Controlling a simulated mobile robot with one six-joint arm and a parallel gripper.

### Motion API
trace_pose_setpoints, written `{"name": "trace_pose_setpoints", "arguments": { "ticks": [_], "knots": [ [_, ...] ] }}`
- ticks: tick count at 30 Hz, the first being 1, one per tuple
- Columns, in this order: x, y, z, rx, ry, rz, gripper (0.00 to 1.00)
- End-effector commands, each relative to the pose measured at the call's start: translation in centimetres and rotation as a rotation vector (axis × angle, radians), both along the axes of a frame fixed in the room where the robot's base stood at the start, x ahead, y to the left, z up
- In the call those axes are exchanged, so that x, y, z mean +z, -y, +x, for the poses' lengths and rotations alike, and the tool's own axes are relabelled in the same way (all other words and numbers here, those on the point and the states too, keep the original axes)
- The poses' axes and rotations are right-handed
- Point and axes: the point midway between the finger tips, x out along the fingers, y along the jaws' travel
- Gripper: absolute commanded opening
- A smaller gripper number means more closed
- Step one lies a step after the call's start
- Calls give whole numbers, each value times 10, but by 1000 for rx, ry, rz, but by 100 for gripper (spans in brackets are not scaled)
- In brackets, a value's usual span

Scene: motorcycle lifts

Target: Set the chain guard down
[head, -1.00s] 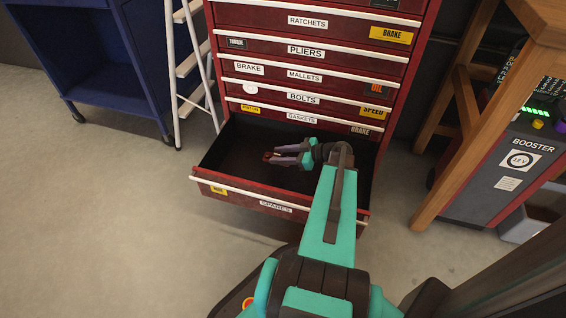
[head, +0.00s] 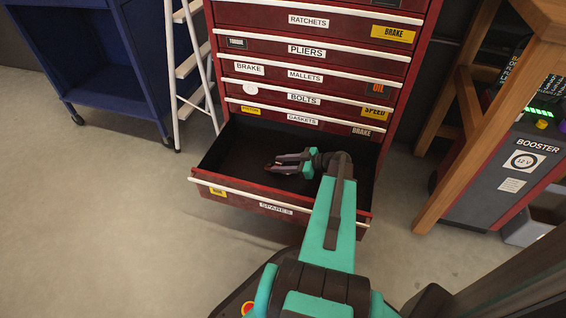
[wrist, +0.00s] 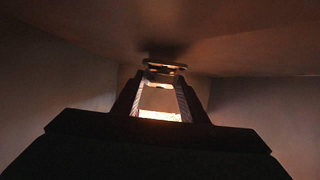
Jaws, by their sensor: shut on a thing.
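My gripper (head: 277,164) is inside the open bottom drawer (head: 222,183) of the red cabinet, pointing left in the head view. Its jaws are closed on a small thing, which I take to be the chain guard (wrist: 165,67). In the wrist view only a dark, narrow edge with warm highlights shows at the fingertips, so its full shape is hidden. In the head view it is too small and dark to make out clearly. I cannot tell whether it touches the drawer floor.
The drawer's walls stand close around my gripper, with bare dark floor (head: 245,150) beside it. Closed drawers rise above it. A white stepladder (head: 188,70) and a blue cart (head: 105,85) stand left. A wooden bench (head: 455,120) and a booster unit (head: 505,170) stand right.

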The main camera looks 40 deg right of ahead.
Motion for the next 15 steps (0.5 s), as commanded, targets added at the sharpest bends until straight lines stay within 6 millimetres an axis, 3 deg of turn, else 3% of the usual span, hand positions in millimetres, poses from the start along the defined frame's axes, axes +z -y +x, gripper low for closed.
{"name": "trace_pose_setpoints", "arguments": {
  "ticks": [7, 15],
  "knots": [
    [-3, 28, 14, 0, 1, 0, 13],
    [-12, 25, 12, 0, 1, 0, 13]
  ]
}}
